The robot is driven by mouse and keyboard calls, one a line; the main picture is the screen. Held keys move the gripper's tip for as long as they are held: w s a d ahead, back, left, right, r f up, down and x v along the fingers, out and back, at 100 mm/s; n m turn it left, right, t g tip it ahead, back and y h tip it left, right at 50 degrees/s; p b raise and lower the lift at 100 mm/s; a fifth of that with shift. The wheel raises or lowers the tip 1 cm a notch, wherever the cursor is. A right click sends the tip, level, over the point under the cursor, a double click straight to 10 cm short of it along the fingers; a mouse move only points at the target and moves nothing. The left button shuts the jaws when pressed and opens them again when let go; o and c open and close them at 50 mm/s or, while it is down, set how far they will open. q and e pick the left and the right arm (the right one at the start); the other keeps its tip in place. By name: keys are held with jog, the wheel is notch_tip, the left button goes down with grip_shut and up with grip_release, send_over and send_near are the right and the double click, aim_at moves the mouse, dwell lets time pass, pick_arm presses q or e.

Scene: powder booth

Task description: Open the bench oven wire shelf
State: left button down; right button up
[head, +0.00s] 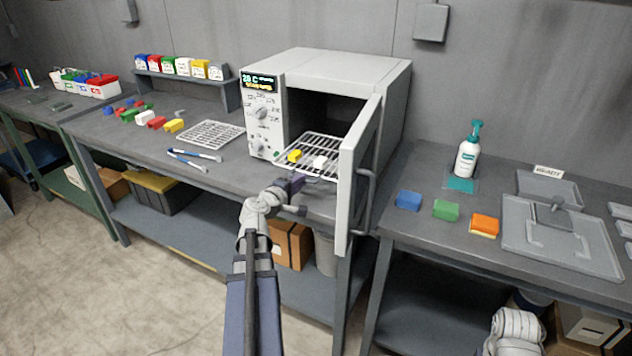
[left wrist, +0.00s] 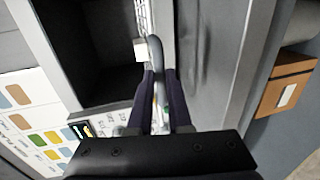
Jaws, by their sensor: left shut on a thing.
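The bench oven (head: 335,70) stands on the middle bench with its door (head: 358,165) swung open to the right. The wire shelf (head: 318,150) lies level in the oven's lower opening and carries a yellow piece (head: 294,156) and a white piece (head: 319,162). My left gripper (head: 292,182) is at the shelf's front edge, left of the open door. In the left wrist view its fingers (left wrist: 160,85) are closed around a grey curved bar (left wrist: 157,55) at the front of the shelf. The fingers hide part of this bar. My right gripper is out of view.
The open door and its handle (head: 366,205) stand close to the right of my left gripper. A loose wire rack (head: 211,134) and blue-handled tongs (head: 190,160) lie left of the oven. Coloured blocks and a pump bottle (head: 467,155) are on the right bench.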

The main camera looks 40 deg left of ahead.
pick_arm(q)
jog(key=shift+s+d, duration=0.1)
jog(key=shift+s, duration=0.2)
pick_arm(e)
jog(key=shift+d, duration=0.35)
pick_arm(q)
jog(key=c, duration=1.1)
grip_release()
jog(key=p+v, duration=0.1)
jog(key=v, duration=0.6)
jog(key=shift+s+r, duration=0.1)
jog(key=shift+s, duration=0.1)
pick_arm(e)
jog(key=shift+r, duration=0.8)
pick_arm(q)
jog(key=shift+p, duration=0.35)
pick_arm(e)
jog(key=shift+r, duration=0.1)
